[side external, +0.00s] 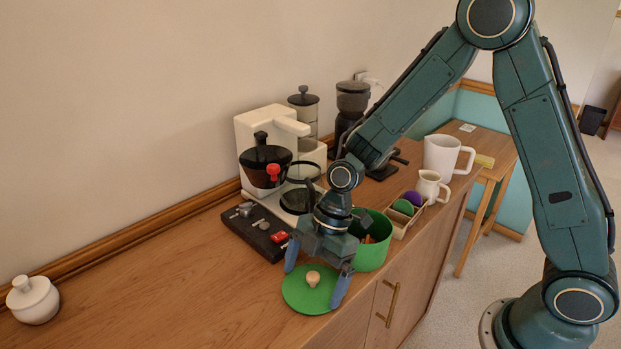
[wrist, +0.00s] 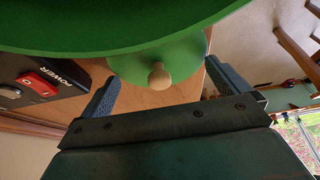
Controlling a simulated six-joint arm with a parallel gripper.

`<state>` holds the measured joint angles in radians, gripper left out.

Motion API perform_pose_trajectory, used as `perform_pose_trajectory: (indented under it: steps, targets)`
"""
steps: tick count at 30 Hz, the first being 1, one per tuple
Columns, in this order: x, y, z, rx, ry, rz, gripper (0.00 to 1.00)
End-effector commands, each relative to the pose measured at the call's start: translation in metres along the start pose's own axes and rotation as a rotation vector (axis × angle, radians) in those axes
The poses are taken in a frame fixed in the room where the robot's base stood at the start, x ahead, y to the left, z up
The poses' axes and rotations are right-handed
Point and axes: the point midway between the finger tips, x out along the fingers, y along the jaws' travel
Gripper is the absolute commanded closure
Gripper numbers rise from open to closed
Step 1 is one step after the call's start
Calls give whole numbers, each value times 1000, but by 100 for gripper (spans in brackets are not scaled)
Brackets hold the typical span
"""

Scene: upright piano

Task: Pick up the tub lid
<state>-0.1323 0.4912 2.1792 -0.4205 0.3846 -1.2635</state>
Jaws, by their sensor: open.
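The tub lid (side external: 301,300) is a flat green disc with a pale wooden knob (side external: 313,278), lying on the wooden cabinet top near its front edge. My gripper (side external: 314,286) is open and points down, with one finger on each side of the knob. The fingers are apart from the knob. In the wrist view the lid (wrist: 190,58) and its knob (wrist: 159,75) show between my spread fingers (wrist: 165,85). The green tub (side external: 371,250) stands open just behind and right of the lid, and its wall (wrist: 90,25) fills the top of the wrist view.
A black box with a red power switch (side external: 279,237) sits left of my gripper. A coffee machine (side external: 253,130) stands behind it. A divided tray (side external: 408,222) with balls, a small jug (side external: 430,188) and a white pitcher (side external: 440,158) are right. The left cabinet top is mostly clear.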

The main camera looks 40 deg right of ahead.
Motion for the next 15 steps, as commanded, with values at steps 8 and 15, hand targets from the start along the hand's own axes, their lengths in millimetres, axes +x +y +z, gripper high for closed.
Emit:
perform_pose_trajectory:
  steps: [8,15]
  targets:
    - [1,0,0,0,0,0,0]
    - [1,0,0,0,0,0,0]
